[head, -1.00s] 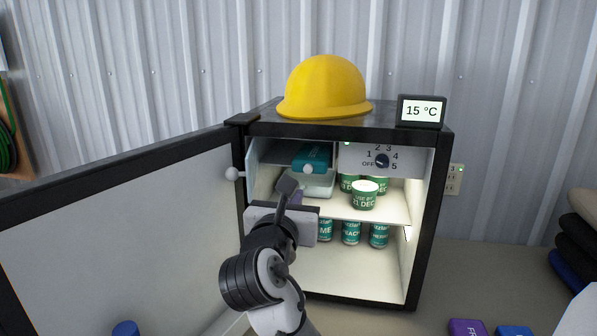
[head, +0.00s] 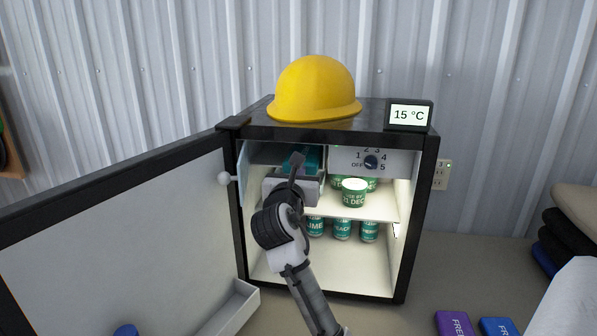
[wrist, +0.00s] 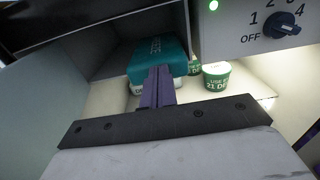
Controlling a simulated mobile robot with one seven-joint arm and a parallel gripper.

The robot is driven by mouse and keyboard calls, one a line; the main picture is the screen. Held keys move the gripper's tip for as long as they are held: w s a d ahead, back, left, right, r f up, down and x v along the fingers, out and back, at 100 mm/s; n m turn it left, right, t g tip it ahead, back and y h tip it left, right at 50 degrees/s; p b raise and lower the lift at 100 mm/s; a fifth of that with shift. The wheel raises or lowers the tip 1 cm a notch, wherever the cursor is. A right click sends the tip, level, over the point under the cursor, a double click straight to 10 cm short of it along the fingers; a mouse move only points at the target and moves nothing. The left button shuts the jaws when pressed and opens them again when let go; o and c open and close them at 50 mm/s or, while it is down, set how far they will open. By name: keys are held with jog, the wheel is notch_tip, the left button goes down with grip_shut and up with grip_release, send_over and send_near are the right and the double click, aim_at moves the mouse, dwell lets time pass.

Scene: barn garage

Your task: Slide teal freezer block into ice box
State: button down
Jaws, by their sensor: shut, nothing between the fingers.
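The teal freezer block (head: 303,158) lies at the upper left inside the open fridge, at the mouth of the ice box (head: 262,157). It also shows in the wrist view (wrist: 158,58), partly inside the ice box opening (wrist: 118,50). My gripper (head: 297,160) is inside the fridge, in front of the block. In the wrist view its purple fingers (wrist: 157,84) are shut and empty, with their tips at the block's near edge. I cannot tell whether they touch it. My gripper hides part of the block and what is under it.
White-green tubs (head: 354,192) stand on the shelf right of the block, below the dial panel (head: 371,160). Cans (head: 342,229) stand beneath. The fridge door (head: 120,245) is open to the left. A yellow hard hat (head: 314,90) sits on top. Purple (head: 454,324) and blue (head: 498,327) blocks lie on the counter.

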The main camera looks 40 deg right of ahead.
jog(key=x, duration=0.7)
jog(key=shift+w+d+p, duration=0.15)
jog(key=shift+w+p, duration=0.05)
jog(key=shift+p, duration=0.2)
